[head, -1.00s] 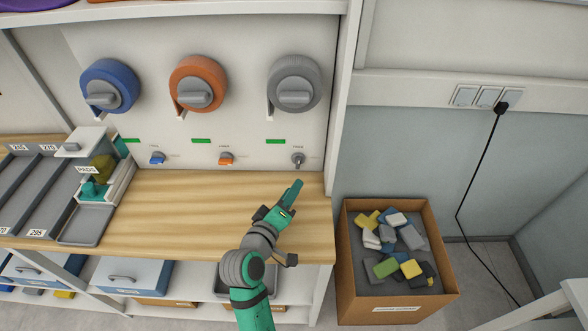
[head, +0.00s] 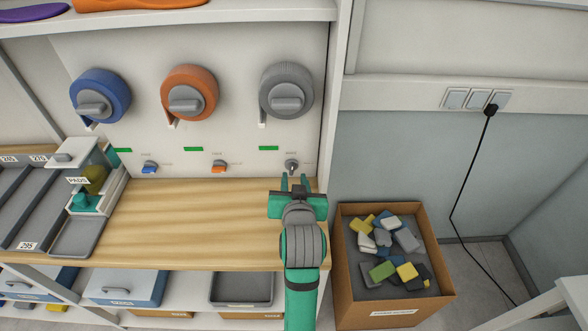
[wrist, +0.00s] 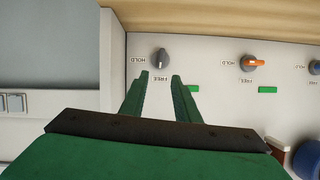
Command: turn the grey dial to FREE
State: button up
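The grey dial (head: 291,166) is a small knob on the white wall panel, below the grey drum. In the wrist view the grey dial (wrist: 161,58) sits just beyond my fingertips, its grip running roughly up and down the picture. FREE is printed on the fingertip side of it and HOLD to its left. I cannot tell which end is its pointer. My gripper (head: 293,180) points at the panel just below the dial. In the wrist view my gripper (wrist: 160,76) is open and empty, its two green fingers apart and not around the dial.
An orange dial (head: 219,167) and a blue dial (head: 150,167) sit to the left on the same panel. The grey drum (head: 286,92) is above. The wooden bench top (head: 190,215) is clear below; a cardboard box (head: 394,312) of blocks stands right.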

aim_at(292, 167)
jog(key=x, duration=0.7)
jog(key=shift+w+f, duration=0.1)
grip_shut()
